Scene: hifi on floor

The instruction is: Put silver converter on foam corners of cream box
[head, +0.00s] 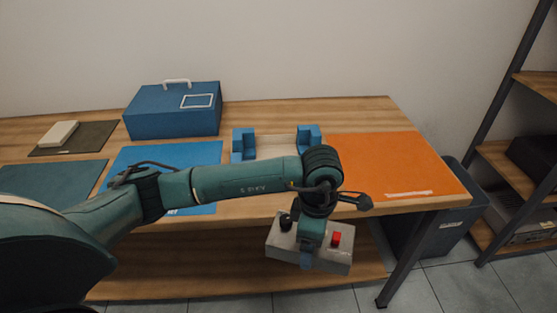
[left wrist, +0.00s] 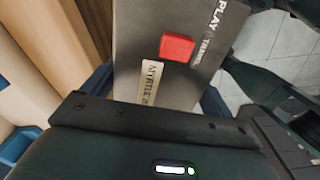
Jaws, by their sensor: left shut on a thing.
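The silver converter (head: 283,243), a grey box with a black knob and a red button, hangs in front of the table's front edge in the head view. My left gripper (head: 311,258) is shut on it from above, across its middle. The left wrist view shows the converter (left wrist: 138,38) close up, with its red button, lettering and a small nameplate. The cream box (head: 275,147) stands on the table behind my forearm, with blue foam corners (head: 308,137) at its ends. My arm hides the box's front part. My right gripper is not in view.
A blue case (head: 172,112) with a white handle stands at the back left. A blue mat (head: 205,153) lies left of the cream box, an orange mat (head: 390,160) right of it. A dark bin (head: 440,225) and shelving (head: 515,160) stand at the right.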

